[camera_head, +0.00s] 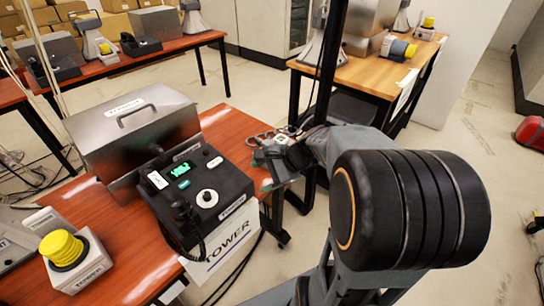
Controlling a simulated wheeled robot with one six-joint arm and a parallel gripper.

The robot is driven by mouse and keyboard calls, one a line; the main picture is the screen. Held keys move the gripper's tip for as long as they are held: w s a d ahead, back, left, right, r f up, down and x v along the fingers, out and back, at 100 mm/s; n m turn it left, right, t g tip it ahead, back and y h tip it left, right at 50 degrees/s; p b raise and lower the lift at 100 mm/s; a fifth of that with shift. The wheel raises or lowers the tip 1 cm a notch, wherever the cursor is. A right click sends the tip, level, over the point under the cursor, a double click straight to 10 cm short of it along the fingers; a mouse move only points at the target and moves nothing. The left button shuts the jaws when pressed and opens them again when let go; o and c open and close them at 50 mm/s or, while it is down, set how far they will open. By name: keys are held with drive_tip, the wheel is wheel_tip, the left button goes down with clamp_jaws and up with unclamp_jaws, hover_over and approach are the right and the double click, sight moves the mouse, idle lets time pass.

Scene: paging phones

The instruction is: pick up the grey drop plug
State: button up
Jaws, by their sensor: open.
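My gripper (264,170) is at the right edge of the near red-brown table, beside the black desk phone (205,195). Its greenish fingertips are apart, and I see nothing between them. I cannot pick out the grey drop plug with certainty; it may be hidden by my arm or too small to tell. The phone has a handset at its left, lit green displays and a white knob. A white "TOWER" sign (226,244) hangs at the table's front edge below it.
A metal case (130,135) stands behind the phone on the near table (125,250). A grey box with a yellow button (62,246) is at the left. A wooden table (365,67) with equipment stands behind my arm.

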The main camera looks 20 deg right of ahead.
drive_tip(key=w+d+f+m+t+b, duration=0.2)
drive_tip(key=w+d+f+m+t, duration=0.25)
drive_tip(key=d+m, duration=0.25)
drive_tip(key=m+t+h+b, duration=0.1)
drive_tip(key=m+t+b, duration=0.1)
drive_tip(key=m+t, duration=0.45)
approach(270, 143)
drive_tip(key=shift+m+g+h, duration=0.3)
drive_tip(key=shift+m+g, duration=0.45)
drive_tip(key=shift+g, duration=0.05)
drive_tip(key=shift+r+b+x, duration=0.15)
drive_tip(key=shift+r+x, duration=0.05)
drive_tip(key=shift+x, duration=1.4)
drive_tip(key=shift+r+b+x, duration=0.2)
drive_tip(key=shift+x, duration=1.4)
drive_tip(key=shift+r+b+x, duration=0.15)
drive_tip(key=shift+r+x, duration=0.05)
drive_tip(key=shift+x, duration=1.4)
drive_tip(key=shift+c, duration=0.2)
drive_tip(key=c, duration=1)
drive_tip(key=shift+w+r, duration=0.1)
drive_tip(key=shift+r, duration=0.05)
